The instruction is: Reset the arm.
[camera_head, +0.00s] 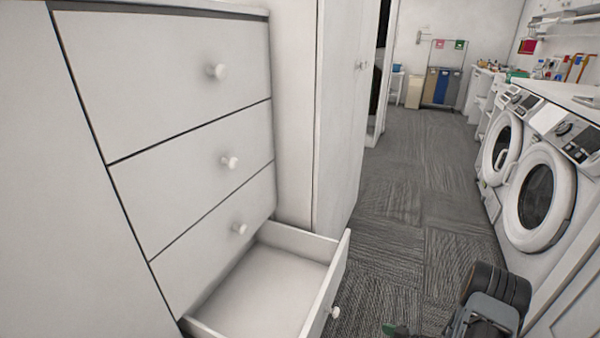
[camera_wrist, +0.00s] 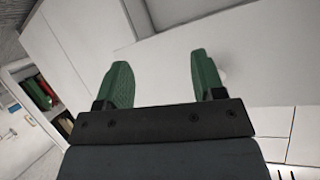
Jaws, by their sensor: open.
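My gripper (camera_wrist: 158,82) shows in the wrist view with its two green fingers spread apart and nothing between them. It faces white panels, and a pale round knob shows faintly behind the right finger.
A white chest of drawers (camera_head: 170,70) fills the left, its empty bottom drawer pulled out. Washing machines (camera_head: 540,195) line the right. Bins (camera_head: 440,87) stand at the far end. Grey carpet (camera_head: 400,190) between them is clear.

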